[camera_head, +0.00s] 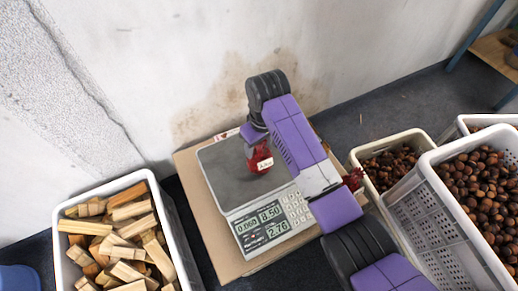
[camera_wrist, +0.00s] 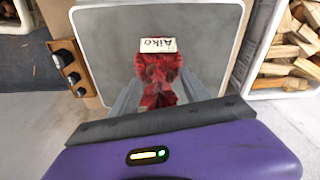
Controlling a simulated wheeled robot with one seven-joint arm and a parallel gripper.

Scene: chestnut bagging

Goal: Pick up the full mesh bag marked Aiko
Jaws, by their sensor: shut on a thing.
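The red mesh bag (camera_wrist: 158,82) has a white tag (camera_wrist: 158,45) reading Aiko, upside down in the wrist view. In the head view the bag (camera_head: 261,163) is over the grey plate of the scale (camera_head: 228,178); I cannot tell whether it touches the plate. My gripper (camera_wrist: 165,98) is shut on the bag's gathered red mesh, with one grey finger on each side. In the head view my gripper (camera_head: 254,144) is mostly hidden by my purple wrist.
The scale stands on a brown board (camera_head: 190,165). A white crate of wood pieces (camera_head: 168,222) is at left. White crates of chestnuts (camera_head: 430,165) are at right. Another red item (camera_head: 353,179) shows partly behind my arm. A wall rises behind.

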